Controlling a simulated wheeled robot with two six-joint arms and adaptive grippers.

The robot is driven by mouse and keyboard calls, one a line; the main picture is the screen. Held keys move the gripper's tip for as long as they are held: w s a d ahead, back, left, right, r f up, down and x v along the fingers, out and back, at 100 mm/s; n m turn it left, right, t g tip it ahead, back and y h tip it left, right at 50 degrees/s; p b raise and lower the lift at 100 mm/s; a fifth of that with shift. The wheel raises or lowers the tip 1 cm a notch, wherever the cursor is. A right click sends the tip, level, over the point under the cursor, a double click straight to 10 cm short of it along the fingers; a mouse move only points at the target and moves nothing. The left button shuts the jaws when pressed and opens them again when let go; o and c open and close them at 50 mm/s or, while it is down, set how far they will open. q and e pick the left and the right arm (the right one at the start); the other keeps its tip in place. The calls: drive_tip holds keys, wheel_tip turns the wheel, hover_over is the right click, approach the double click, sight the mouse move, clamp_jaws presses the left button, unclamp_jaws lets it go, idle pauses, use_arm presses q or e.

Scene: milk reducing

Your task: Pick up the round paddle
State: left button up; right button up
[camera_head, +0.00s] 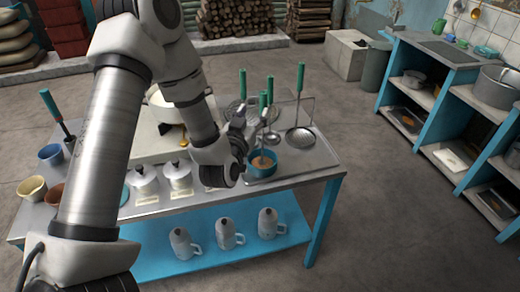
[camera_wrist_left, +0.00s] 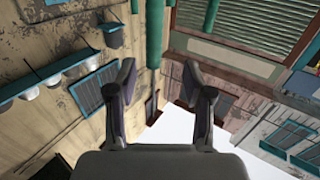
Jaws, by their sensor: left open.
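Several green-handled tools stand at the right part of the metal table (camera_head: 325,160). The rightmost has a long green handle and a round, flat, grey head (camera_head: 300,138); I take it as the round paddle, though its exact type is unclear. My left gripper (camera_head: 238,140) is left of it, apart from it, beside a teal pot (camera_head: 261,165). Its fingers are partly hidden in the head view. In the left wrist view the left gripper (camera_wrist_left: 160,80) is open, with nothing clearly held. My right gripper is not in view.
Lidded white pots (camera_head: 143,180) stand near the table's front, with cups at its left end. Several white jugs (camera_head: 230,235) stand on the blue lower shelf. A blue shelf unit (camera_head: 440,105) is at right. Open floor lies between.

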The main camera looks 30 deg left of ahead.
sight(262, 103)
use_arm(q)
drive_tip(key=x, duration=0.2)
drive_tip(key=p+x, duration=0.1)
drive_tip(key=x, duration=0.1)
drive_tip(key=d+p+x, duration=0.1)
drive_tip(key=x, duration=0.1)
drive_tip(key=shift+w, duration=0.25)
drive_tip(key=shift+w+a+p, duration=0.25)
drive_tip(key=shift+p, duration=0.05)
drive_tip(key=shift+w+f, duration=0.1)
drive_tip(key=shift+f, duration=0.05)
drive_tip(key=shift+w, duration=0.1)
drive_tip(key=c, duration=0.9)
clamp_jaws()
